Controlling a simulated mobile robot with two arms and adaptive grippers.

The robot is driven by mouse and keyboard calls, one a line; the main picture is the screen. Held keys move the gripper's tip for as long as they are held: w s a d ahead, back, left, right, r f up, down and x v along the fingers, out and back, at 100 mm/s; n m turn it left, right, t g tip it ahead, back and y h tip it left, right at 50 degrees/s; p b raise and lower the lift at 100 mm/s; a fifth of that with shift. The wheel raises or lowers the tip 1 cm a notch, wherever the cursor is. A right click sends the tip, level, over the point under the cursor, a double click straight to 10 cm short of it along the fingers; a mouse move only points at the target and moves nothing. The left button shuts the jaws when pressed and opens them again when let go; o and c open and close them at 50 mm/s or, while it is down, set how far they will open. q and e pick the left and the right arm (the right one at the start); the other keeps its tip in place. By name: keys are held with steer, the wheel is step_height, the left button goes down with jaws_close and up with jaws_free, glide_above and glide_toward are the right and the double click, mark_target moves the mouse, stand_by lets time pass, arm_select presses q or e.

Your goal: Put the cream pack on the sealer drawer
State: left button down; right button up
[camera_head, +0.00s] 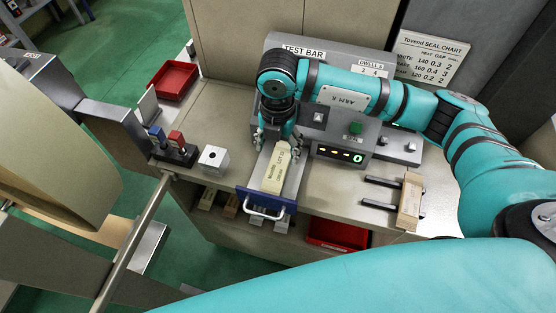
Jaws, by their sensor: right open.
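The cream pack (274,172), printed with dark text, lies lengthwise on the pulled-out sealer drawer (248,181). The drawer has a blue front and a pale handle, and juts from the grey sealer (323,136). My right gripper (278,145) points down over the pack's far end, just in front of the sealer. Its fingers are spread and stand to either side, apart from the pack as far as I can see. The gripper hides part of the sealer opening behind it. My left gripper is not in view.
A red tray (174,80) sits at the back left. A small metal block (213,160) and a lever switch block (175,150) stand left of the drawer. A tan block (410,201) rests across dark prongs at right. A red bin (338,234) is below.

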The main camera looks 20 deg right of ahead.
step_height(320, 180, up, 5)
steer(key=shift+r+b, duration=0.15)
steer(key=shift+b, duration=0.35)
stand_by(0.9)
